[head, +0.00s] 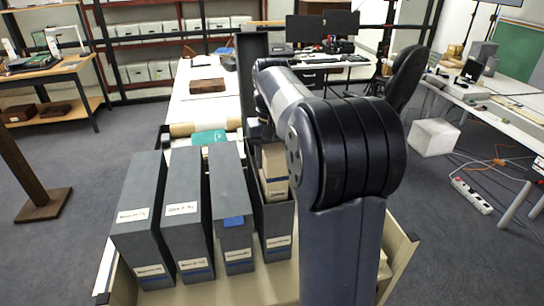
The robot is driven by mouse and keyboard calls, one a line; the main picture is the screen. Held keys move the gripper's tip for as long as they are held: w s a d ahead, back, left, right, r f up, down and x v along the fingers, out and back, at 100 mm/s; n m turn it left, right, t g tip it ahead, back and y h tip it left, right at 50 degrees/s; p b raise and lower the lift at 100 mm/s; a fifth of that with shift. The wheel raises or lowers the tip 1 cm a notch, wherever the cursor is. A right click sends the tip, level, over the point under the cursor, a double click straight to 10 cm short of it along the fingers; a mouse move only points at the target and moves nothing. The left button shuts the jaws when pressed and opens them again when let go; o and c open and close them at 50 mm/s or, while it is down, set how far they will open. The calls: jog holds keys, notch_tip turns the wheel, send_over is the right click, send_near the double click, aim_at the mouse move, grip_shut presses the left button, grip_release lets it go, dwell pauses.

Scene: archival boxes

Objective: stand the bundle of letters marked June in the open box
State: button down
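The open box (277,240) is a dark grey archival box on the cart, at the right end of a row of boxes. A tall dark panel (252,80) rises behind it and looks like its raised lid. Tan bundles (274,165) with pale and dark bands show in its mouth, partly hidden by my arm. No mark reading June can be made out, so I cannot tell which bundle it is. My arm fills the middle right and reaches forward over the open box. My gripper's fingers are hidden behind the arm or too unclear to make out.
Three closed grey boxes (140,205) with white labels stand left of the open box. A teal item (208,137) and a rolled tan item lie behind them. A long white table (185,105) extends beyond. The cart's right side is largely hidden by my arm.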

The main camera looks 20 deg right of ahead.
jog(key=shift+f, duration=0.2)
jog(key=shift+f+b, duration=1.2)
jog(key=shift+f, duration=0.8)
jog(key=c, duration=0.6)
grip_release()
jog(key=shift+r+p, duration=2.95)
jog(key=shift+p, duration=0.15)
notch_tip(320, 180, down, 6)
jog(key=b, duration=0.6)
